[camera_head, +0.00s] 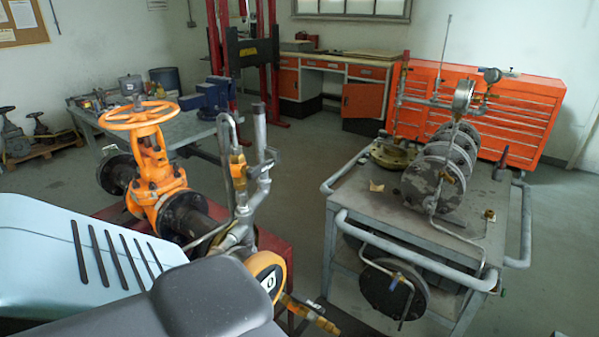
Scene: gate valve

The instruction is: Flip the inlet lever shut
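An orange gate valve (152,165) with a round orange handwheel (140,114) stands on a dark flanged pipe at the left. To its right, a grey pipe assembly (244,225) carries a brass valve body (238,170) with upright grey tubing. A round orange gauge-like part (267,272) shows low beside it, partly hidden by my arm. A brass fitting (312,313) sticks out at the bottom. I cannot tell which part is the inlet lever or how it is turned. Neither of my grippers is in view.
A grey cart (400,235) with tubular rails stands at the right. It carries several flanged discs (440,175) and a pressure gauge (463,92). A workbench (190,128) and an orange cabinet (480,105) are behind. Open floor (295,170) lies between pipework and cart.

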